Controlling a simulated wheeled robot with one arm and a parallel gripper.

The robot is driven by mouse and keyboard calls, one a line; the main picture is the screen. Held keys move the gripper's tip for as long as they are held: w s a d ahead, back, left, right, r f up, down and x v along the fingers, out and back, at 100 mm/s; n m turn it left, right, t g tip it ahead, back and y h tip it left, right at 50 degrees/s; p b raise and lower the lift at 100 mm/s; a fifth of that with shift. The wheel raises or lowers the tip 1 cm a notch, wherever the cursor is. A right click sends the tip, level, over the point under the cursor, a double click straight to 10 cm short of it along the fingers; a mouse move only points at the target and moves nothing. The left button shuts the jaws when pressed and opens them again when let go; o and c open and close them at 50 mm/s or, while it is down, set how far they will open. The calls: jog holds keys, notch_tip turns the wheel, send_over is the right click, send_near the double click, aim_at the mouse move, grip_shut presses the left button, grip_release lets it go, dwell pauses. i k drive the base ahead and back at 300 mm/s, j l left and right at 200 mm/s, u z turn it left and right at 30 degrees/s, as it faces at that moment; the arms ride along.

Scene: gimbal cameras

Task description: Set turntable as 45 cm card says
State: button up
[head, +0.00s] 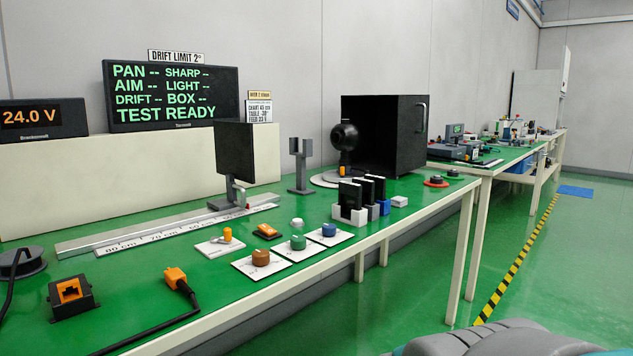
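A black chart panel (235,150) stands on a metal rail (150,232) with a cm scale. My gripper is not in view.
Brown, green and blue knobs (300,243) sit on white plates near the front edge. Black modules (365,190) stand in holders to their right. An orange plug (176,279) and socket (72,293) lie at front left. Floor is open at right. The status screen (170,95) reads "TEST READY".

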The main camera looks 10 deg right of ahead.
aim_at(331, 175)
jog(key=z, duration=0.4)
jog(key=i+l, duration=0.2)
jog(key=l, duration=0.25)
jog(key=i+l, duration=0.25)
jog(key=l, duration=0.15)
jog(key=i+l, duration=0.2)
jog(key=l, duration=0.25)
jog(key=i+l, duration=0.2)
jog(key=l, duration=0.25)
jog(key=i+l+z, duration=0.1)
jog(key=i+l, duration=0.15)
jog(key=l, duration=0.15)
